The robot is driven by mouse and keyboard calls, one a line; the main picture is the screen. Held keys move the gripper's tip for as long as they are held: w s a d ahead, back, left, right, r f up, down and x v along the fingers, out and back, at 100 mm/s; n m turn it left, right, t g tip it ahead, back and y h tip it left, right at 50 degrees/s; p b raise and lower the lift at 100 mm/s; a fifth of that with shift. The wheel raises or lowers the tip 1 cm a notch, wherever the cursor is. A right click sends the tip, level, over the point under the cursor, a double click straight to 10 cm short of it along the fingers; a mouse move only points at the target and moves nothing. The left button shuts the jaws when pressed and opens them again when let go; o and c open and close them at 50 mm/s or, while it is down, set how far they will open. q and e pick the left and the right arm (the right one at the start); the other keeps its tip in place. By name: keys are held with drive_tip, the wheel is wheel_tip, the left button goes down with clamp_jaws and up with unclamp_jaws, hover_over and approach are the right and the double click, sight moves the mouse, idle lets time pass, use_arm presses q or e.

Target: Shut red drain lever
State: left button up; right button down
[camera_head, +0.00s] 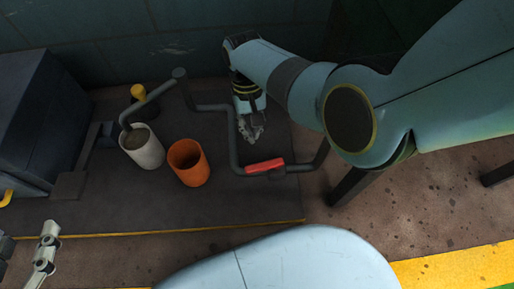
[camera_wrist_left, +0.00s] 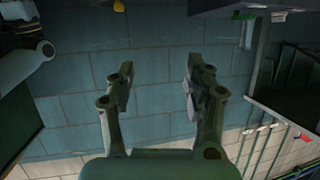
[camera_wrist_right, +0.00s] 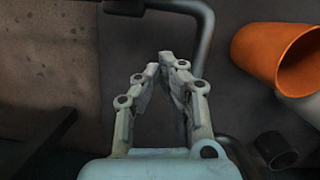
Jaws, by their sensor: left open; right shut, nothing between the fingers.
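The red lever (camera_head: 265,166) sits on the grey pipe near the front right of the dark platform in the head view. My right gripper (camera_head: 254,134) is shut and empty, beside the pipe and a little behind the red lever, apart from it. In the right wrist view the right fingers (camera_wrist_right: 163,62) are together near a pipe bend (camera_wrist_right: 196,20); the red lever is not seen there. My left gripper (camera_wrist_left: 158,75) is open and empty, facing a tiled wall. One of its fingers shows at the lower left of the head view (camera_head: 46,248).
An orange cup (camera_head: 190,164) and a white cup (camera_head: 143,147) with dark contents stand left of the pipe. A yellow-topped post (camera_head: 138,92) stands behind them. A dark box (camera_head: 35,110) fills the left. The platform's front (camera_head: 200,215) is clear.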

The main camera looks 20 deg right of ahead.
sight(264, 167)
use_arm(q)
drive_tip(key=w+r+t+h+b, duration=0.1)
drive_tip(key=w+r+t, duration=0.3)
drive_tip(key=r, duration=0.5)
drive_tip(key=shift+w+d+m, duration=0.4)
drive_tip(key=shift+w+d, duration=0.05)
drive_tip(key=shift+w, duration=0.35)
use_arm(e)
drive_tip(key=shift+s+a+f, duration=0.1)
drive_tip(key=shift+s+f, duration=0.15)
drive_tip(key=shift+s, duration=0.5)
drive_tip(key=shift+s+a+f, duration=0.1)
drive_tip(key=shift+s+f, duration=0.15)
drive_tip(key=shift+s, duration=0.5)
drive_tip(key=shift+s+f, duration=0.25)
drive_tip(key=shift+s, duration=0.5)
